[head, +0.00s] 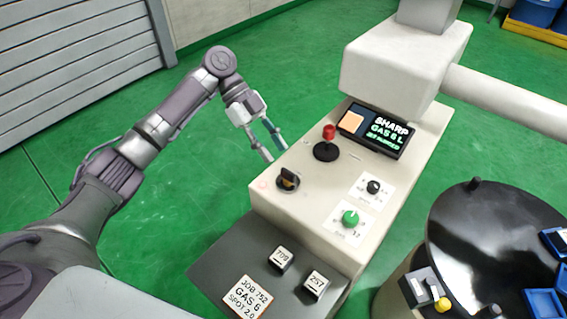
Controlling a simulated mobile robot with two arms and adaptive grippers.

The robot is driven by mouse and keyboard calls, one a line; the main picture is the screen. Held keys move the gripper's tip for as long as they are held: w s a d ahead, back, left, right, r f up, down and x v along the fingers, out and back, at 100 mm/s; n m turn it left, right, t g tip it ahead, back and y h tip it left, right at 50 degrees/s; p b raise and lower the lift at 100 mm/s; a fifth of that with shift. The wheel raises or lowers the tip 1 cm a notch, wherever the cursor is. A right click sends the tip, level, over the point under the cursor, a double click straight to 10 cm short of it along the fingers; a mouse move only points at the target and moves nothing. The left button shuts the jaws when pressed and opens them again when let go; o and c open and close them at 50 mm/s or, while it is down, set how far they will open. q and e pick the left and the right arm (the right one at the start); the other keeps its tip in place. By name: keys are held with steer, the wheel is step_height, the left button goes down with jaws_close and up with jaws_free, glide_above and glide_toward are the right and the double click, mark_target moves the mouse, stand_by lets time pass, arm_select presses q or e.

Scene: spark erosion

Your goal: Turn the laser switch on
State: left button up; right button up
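A beige machine console (310,215) stands in the middle of the view. On its top are a black rotary switch (287,179) with a yellowish mark at the left edge, and a red-topped lever (328,140) on a black round base. A small black knob (374,186) and a green knob (350,218) sit on white dial plates. No readable label shows which of these is the laser switch. My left gripper (276,154) is open and empty, with its fingers pointing down beside the black switch and the lever, apart from both. My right gripper is not in view.
A lit display (375,130) reads SHARP, GAS 6 L. A dark shelf (225,270) holds a job card (246,297) and blocks marked 709 (282,257) and 257 (316,284). A round black table (475,240) with blue trays stands right. Green floor is clear at left.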

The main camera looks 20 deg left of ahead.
arm_select(q)
steer(key=v, duration=0.5)
stand_by(0.4)
